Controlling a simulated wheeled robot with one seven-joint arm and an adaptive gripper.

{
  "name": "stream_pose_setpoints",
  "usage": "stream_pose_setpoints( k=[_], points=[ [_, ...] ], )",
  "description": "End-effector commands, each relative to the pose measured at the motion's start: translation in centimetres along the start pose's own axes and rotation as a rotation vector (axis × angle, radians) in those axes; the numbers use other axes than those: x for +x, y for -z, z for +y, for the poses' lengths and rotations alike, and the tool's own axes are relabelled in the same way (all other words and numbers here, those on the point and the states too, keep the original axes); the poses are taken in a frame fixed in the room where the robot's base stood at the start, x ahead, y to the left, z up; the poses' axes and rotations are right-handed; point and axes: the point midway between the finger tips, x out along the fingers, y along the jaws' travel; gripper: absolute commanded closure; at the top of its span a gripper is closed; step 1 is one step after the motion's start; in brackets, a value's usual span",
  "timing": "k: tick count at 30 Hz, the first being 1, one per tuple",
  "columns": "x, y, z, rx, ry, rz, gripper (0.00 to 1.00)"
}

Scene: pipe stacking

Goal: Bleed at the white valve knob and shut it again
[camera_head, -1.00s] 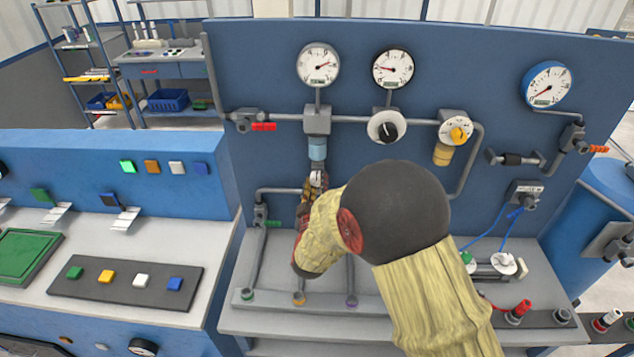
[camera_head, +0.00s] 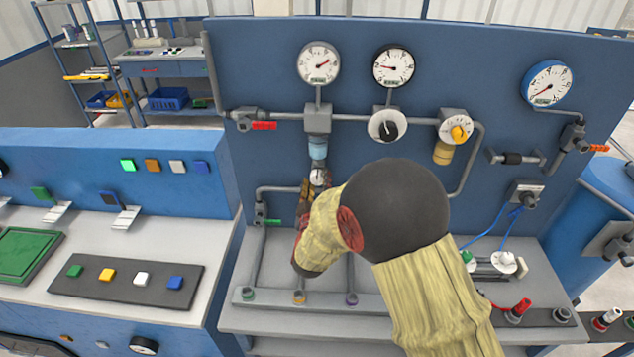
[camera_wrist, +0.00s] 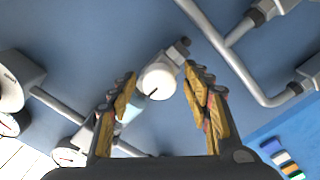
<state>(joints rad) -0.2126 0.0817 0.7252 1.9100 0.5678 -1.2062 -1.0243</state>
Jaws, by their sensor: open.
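The white valve knob (camera_head: 317,176) sits under the light-blue filter bowl (camera_head: 318,148) on the blue panel. In the wrist view the knob (camera_wrist: 158,80) is a round white cap with a short dark mark on its face. My gripper (camera_head: 313,188) is open and empty, just in front of and slightly below the knob in the head view. In the wrist view its yellow-brown fingers (camera_wrist: 160,84) stand either side of the knob, with visible gaps. My arm hides part of the panel below and right of the knob.
A white gauge (camera_head: 318,64) is above the filter. A black-knobbed dial (camera_head: 388,126) and a yellow-knobbed regulator (camera_head: 456,131) lie to the right. A red lever (camera_head: 264,126) is at left, and a green-handled valve (camera_head: 273,222) is left of my gripper.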

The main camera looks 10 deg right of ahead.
Motion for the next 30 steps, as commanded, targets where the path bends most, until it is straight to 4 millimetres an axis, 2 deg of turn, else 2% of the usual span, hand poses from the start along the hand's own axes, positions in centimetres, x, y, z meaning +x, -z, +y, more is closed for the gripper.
stream_pose_setpoints(
  k=[5, 8, 21, 25, 30],
  points=[
    [-0.2, 0.0, 0.0, 0.001, 0.0, 0.0, 0.51],
    [-1.1, 0.1, -0.1, 0.001, 0.001, 0.0, 0.51],
    [-9.5, 0.1, -0.1, -0.001, 0.003, 0.002, 0.51],
    [-11.1, 0.1, -0.1, 0.0, 0.001, 0.002, 0.51],
    [-11.9, 0.0, -0.1, 0.0, 0.0, 0.0, 0.51]
  ],
)
